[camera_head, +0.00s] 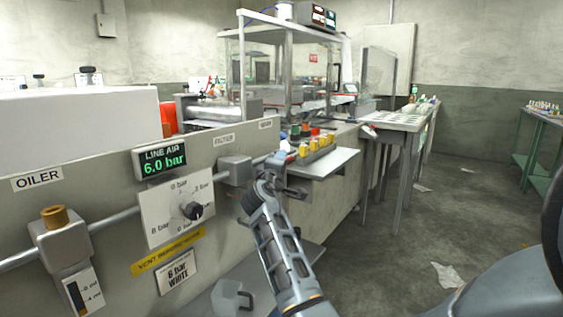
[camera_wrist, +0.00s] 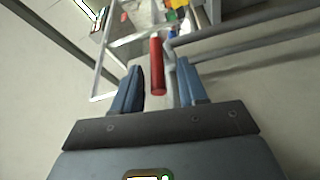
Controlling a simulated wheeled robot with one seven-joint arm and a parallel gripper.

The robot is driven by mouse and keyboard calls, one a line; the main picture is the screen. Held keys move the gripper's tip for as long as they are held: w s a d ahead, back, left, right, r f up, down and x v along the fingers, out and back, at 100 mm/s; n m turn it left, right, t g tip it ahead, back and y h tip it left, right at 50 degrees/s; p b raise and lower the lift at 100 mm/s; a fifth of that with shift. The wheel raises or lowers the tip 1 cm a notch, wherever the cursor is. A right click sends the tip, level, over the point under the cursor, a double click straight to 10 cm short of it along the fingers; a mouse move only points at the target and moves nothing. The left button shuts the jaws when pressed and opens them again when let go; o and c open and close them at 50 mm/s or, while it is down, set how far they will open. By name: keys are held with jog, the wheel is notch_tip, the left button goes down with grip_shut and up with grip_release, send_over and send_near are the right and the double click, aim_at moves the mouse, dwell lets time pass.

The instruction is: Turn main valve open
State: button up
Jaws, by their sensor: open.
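In the wrist view a red bar-shaped handle (camera_wrist: 157,70), apparently the main valve's lever, points toward the camera between the two blue fingers of my gripper (camera_wrist: 159,66). The fingers are open, with a visible gap on both sides of the handle. I cannot tell whether the handle is fully between the fingertips in depth. In the head view my gripper (camera_head: 286,180) is at the right end of the grey pipe (camera_head: 118,216) along the machine's front panel. My gripper and wrist hide most of the valve there.
The panel carries an oiler (camera_head: 62,240), a round regulator knob (camera_head: 191,211) and a display reading 6.0 bar (camera_head: 160,162). A small shelf (camera_head: 325,163) with coloured buttons juts out just beyond my gripper. Open floor (camera_head: 375,255) lies to the right.

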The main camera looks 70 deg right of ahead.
jog(key=shift+s+a+f, duration=0.15)
jog(key=shift+s+a, duration=0.05)
jog(key=shift+a, duration=1.15)
jog(key=shift+s+a+f, duration=0.1)
jog(key=shift+s+a, duration=0.1)
jog(key=shift+a, duration=1.15)
jog(key=a+f+n+t+y+p, duration=0.2)
jog(key=a+f+t+y, duration=0.15)
jog(key=a+f, duration=0.35)
jog(key=a+f+n+t+y+p, duration=0.15)
jog(key=a+f+t, duration=0.3)
jog(key=a, duration=0.45)
jog(key=s+a+f+t+y+p, duration=0.1)
jog(key=s+a+f+y, duration=0.15)
jog(key=a, duration=0.45)
jog(key=s+a+f+t+y+p, duration=0.1)
jog(key=s+a+f+y, duration=0.15)
jog(key=a, duration=0.45)
jog(key=s+a+r+m+t+y+p, duration=0.15)
jog(key=s+a+r+y, duration=0.25)
jog(key=s+a, duration=0.45)
jog(key=s+a+r+y+p, duration=0.3)
jog(key=s+a, duration=0.5)
jog(key=s, duration=0.1)
jog(key=s+a+r+m+y+p, duration=0.1)
jog(key=s+a+r, duration=0.1)
jog(key=s+r, duration=0.4)
jog(key=shift+s+a+r+m+y, duration=0.2)
jog(key=shift+a+r+m+y, duration=0.2)
